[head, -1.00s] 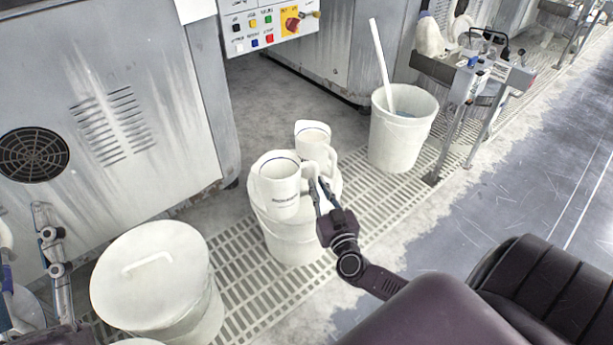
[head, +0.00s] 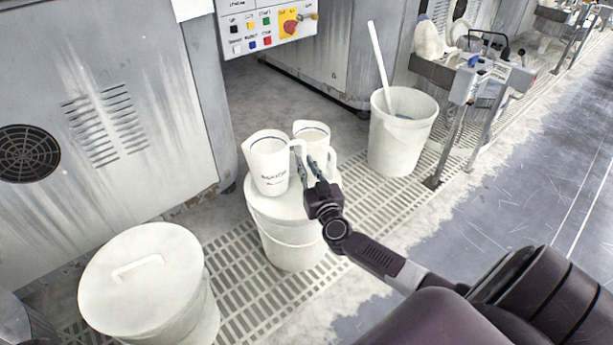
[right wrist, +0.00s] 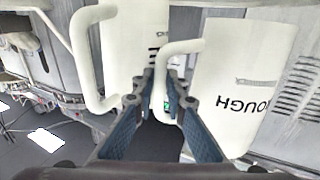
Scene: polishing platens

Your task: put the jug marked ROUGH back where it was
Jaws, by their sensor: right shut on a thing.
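The white jug marked ROUGH (head: 268,168) is upright over the lid of a white bucket (head: 292,245). I cannot tell whether its base touches the lid. It also shows close up in the right wrist view (right wrist: 245,75), its lettering partly visible. My right gripper (head: 308,168) is shut on its handle, on the jug's right side; the fingers (right wrist: 163,97) show in the right wrist view. A second white jug (head: 313,132) stands close behind and to the right, partly hidden by the first jug and my gripper. My left gripper is out of view.
A lidded white bucket (head: 140,285) stands at the front left. An open white bucket (head: 400,145) with a stick in it stands at the back right. A grey machine cabinet (head: 150,160) is close on the left. Grating (head: 235,275) covers the floor around the buckets.

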